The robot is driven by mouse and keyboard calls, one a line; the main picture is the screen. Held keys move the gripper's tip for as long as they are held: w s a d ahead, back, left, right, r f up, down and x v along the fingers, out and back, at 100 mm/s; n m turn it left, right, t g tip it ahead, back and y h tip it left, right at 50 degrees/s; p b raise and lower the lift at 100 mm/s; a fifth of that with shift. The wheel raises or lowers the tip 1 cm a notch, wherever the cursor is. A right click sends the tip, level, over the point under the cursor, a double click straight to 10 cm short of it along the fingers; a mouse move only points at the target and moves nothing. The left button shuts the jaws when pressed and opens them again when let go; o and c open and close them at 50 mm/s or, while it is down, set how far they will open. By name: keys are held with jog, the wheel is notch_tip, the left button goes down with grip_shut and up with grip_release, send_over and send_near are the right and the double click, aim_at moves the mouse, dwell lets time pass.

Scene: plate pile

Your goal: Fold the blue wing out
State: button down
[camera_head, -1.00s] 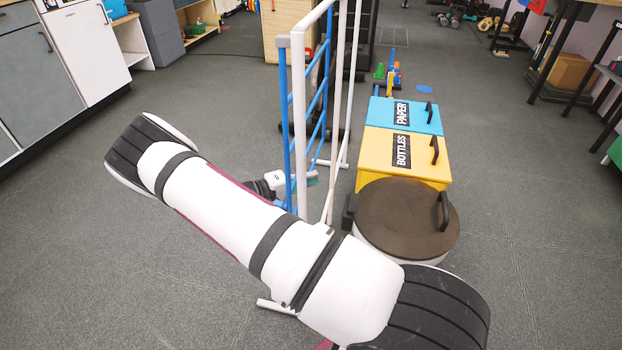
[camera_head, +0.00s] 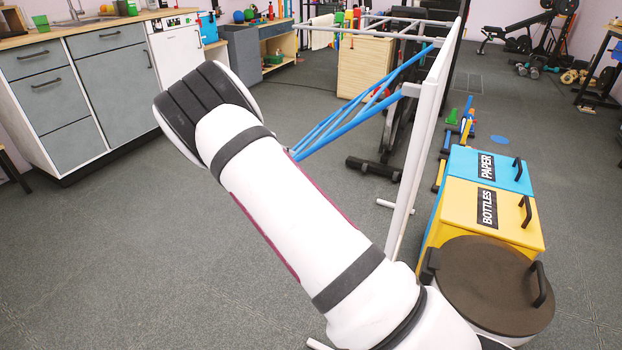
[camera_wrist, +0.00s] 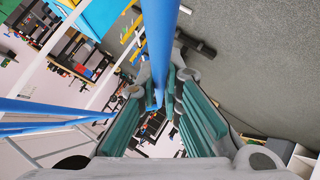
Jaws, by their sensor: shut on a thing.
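The blue wing (camera_head: 350,128) is a set of blue bars on the white drying rack (camera_head: 428,130). In the head view it slopes down to the left from near the rack's top, and my arm hides its lower end. In the wrist view a thick blue bar (camera_wrist: 160,40) of the wing runs between the teal finger pads of my gripper (camera_wrist: 160,95), which is shut on it. More blue bars (camera_wrist: 40,106) show at the left there. My gripper is hidden behind my forearm in the head view.
Yellow bottles bin (camera_head: 465,215), blue paper bin (camera_head: 490,168) and a round dark-lidded bin (camera_head: 490,285) stand right of the rack. Grey cabinets (camera_head: 85,85) line the back left. The floor (camera_head: 130,230) between cabinets and my arm is clear.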

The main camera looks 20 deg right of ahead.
jog(key=w+a+r+m+t+y+p, duration=0.1)
jog(key=w+a+r+p, duration=0.1)
jog(key=r, duration=0.7)
jog(key=w+a+r+m+t+y+p, duration=0.1)
jog(key=w+a+r+t+p, duration=0.1)
jog(key=r, duration=0.8)
jog(key=w+a+r+m+t+y+p, duration=0.1)
jog(key=w+r, duration=0.4)
jog(key=r, duration=0.5)
jog(key=a+t+y+p, duration=0.1)
jog(key=a+p, duration=0.1)
jog(key=shift+w+a+r, duration=0.2)
jog(key=shift+a, duration=0.1)
jog(key=c, duration=1.7)
grip_release()
jog(key=v, duration=1.2)
jog(key=shift+d, duration=0.2)
